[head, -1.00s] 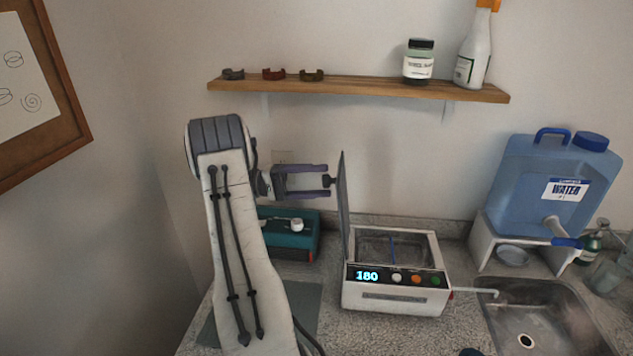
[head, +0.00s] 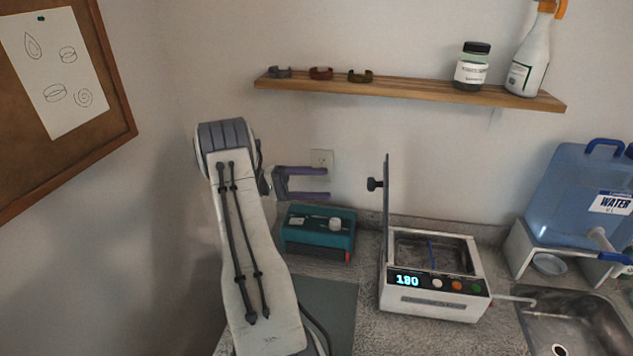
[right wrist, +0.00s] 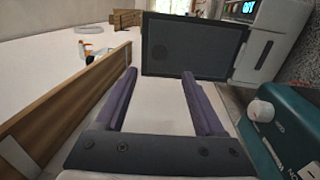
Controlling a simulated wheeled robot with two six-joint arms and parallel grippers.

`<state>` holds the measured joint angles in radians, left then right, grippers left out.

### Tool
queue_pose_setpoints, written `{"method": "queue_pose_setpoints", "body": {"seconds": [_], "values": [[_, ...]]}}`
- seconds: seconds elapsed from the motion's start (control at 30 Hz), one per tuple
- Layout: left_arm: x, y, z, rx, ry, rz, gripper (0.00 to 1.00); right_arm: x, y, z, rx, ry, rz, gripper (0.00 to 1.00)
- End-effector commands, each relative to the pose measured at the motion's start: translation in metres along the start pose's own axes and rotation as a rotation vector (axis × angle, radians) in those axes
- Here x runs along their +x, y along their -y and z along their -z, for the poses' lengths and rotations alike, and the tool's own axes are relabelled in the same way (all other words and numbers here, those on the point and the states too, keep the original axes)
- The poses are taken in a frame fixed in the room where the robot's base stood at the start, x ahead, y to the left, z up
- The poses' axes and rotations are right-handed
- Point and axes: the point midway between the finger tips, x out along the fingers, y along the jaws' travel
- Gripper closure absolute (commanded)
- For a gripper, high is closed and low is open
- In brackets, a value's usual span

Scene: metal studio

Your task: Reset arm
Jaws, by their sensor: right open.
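My right gripper (head: 326,183) is open and empty, left of the raised lid (head: 386,205) of a white bath machine (head: 433,307). The lid stands upright. Its dark knob (head: 374,184) is apart from my fingertips, with a clear gap. In the right wrist view, both fingers of the right gripper (right wrist: 157,76) are spread with nothing between them, and the dark lid (right wrist: 195,47) is beyond them. My left gripper is not in view.
A teal device (head: 318,232) sits on the counter below my right gripper. A wooden shelf (head: 420,89) with a jar (head: 472,70) and spray bottle (head: 527,62) is above. A water jug (head: 580,190) and sink (head: 570,325) are at right.

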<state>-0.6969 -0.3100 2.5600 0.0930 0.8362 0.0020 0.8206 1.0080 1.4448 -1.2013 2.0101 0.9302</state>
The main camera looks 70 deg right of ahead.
Motion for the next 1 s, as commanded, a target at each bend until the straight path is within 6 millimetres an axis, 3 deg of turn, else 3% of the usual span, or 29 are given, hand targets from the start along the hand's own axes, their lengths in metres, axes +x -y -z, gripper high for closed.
{"method": "queue_pose_setpoints", "body": {"seconds": [0.37,0.47,0.53,0.67,0.8,0.9,1.0], "values": [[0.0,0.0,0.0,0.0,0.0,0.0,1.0,-0.001,-0.001,-0.001,-0.004,-0.005,0.009,0.29],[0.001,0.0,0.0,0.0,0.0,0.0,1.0,-0.022,-0.006,-0.011,-0.041,-0.057,0.071,0.29],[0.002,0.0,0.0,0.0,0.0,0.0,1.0,-0.05,-0.011,-0.029,-0.101,-0.133,0.157,0.29],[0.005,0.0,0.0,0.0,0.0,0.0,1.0,-0.114,-0.015,-0.094,-0.287,-0.35,0.376,0.29],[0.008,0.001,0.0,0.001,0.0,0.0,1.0,-0.166,-0.01,-0.188,-0.526,-0.621,0.589,0.29],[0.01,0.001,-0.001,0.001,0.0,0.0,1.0,-0.187,-0.004,-0.262,-0.703,-0.819,0.716,0.29],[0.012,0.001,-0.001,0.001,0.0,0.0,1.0,-0.192,0.003,-0.338,-0.89,-1.022,0.828,0.29]]}}
